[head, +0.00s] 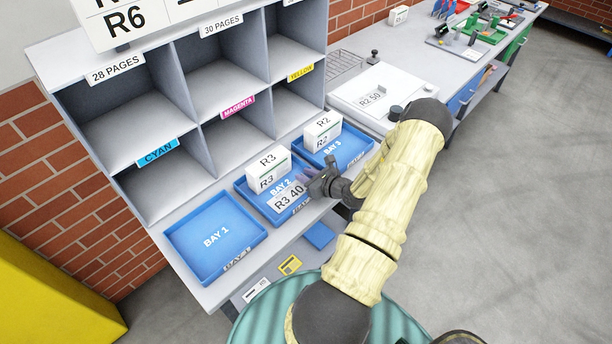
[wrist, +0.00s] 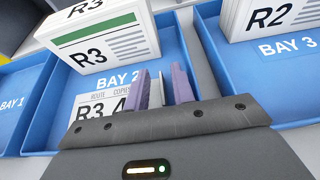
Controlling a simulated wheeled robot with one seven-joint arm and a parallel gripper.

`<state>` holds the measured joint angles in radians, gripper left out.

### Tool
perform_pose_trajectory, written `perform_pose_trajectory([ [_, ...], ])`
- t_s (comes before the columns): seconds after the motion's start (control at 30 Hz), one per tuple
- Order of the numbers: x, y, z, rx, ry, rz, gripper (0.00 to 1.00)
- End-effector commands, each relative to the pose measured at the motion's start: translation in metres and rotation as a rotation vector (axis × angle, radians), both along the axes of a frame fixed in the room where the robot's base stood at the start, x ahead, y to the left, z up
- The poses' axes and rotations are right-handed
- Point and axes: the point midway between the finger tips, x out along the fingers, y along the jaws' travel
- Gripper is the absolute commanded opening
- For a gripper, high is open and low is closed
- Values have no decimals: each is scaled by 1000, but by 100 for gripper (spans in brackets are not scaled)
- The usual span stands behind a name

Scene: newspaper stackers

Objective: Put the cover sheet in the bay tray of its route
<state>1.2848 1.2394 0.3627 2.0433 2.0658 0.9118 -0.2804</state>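The cover sheet (head: 287,199) reading R3 40 is at the front of the blue Bay 2 tray (head: 243,190), in front of a white R3 stack (head: 268,168). The sheet also shows in the wrist view (wrist: 92,106), partly hidden by my gripper. My gripper (head: 303,186) is low over the right part of this tray, close to the sheet. I cannot tell whether the sheet lies fully flat.
The Bay 1 tray (head: 190,260) is empty at left. The Bay 3 tray (head: 355,159) holds an R2 stack (head: 322,130) at right. Another sheet reading R2 50 (head: 370,97) lies on a white platform (head: 398,88). Grey pigeonholes (head: 190,90) rise behind the trays.

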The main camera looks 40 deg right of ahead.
Motion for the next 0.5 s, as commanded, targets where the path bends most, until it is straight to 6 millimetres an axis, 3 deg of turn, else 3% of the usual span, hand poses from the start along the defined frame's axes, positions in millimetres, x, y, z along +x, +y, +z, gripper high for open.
perform_pose_trajectory([
  [0.27, 0, 0, 3, 0, 0, 0, 25],
  [0.43, 0, 0, 18, 0, -1, -1, 25],
  [0.5, -14, -2, 16, -1, 1, -2, 25],
])
